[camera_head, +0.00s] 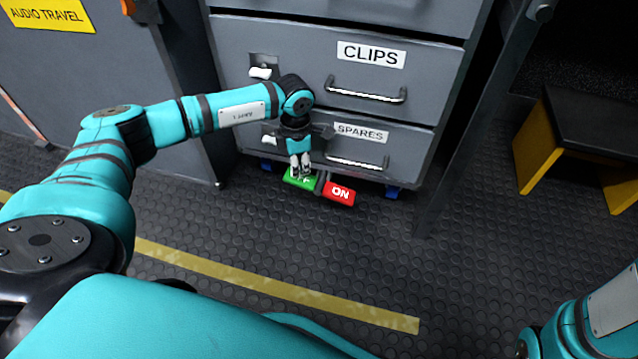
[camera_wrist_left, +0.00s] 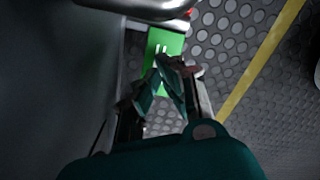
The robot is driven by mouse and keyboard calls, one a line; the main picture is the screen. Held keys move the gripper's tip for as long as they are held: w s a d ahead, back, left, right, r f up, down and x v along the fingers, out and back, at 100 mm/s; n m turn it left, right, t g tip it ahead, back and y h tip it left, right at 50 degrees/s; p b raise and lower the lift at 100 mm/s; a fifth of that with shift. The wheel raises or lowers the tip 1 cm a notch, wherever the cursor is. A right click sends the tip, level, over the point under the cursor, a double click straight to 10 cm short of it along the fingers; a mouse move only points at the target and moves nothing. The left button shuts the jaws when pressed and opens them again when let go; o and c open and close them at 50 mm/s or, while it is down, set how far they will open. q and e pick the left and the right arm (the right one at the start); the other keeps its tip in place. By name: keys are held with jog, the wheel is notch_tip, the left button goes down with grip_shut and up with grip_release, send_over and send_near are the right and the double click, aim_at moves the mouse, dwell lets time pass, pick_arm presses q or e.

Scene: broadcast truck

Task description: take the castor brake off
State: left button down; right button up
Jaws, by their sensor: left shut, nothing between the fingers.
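The castor brake is a rocker pedal low at the front of the grey drawer cabinet (camera_head: 265,45). Its red half (camera_head: 340,193) reads ON and its green half (camera_head: 297,180) is to the left of it. My left gripper (camera_head: 300,174) is shut and empty, with its fingertips over the green half and partly hiding it. In the left wrist view the closed fingers (camera_wrist_left: 168,70) point at the green half (camera_wrist_left: 160,45). I cannot tell whether the fingertips touch it. My right gripper is not in view.
Drawers labelled CLIPS (camera_head: 371,55) and SPARES (camera_head: 360,133) have bar handles just above the pedal. A yellow floor stripe (camera_head: 270,284) crosses the dark studded floor. A black-topped yellow step (camera_head: 580,140) stands at the right. The floor in front of the pedal is clear.

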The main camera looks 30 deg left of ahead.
aim_at(300, 177)
pick_arm(q)
jog(key=shift+f+b, duration=0.85)
jog(key=shift+f, duration=0.85)
dwell(0.5)
notch_tip(300, 177, up, 7)
jog(key=p, duration=0.7)
jog(key=shift+r, duration=0.15)
dwell(0.5)
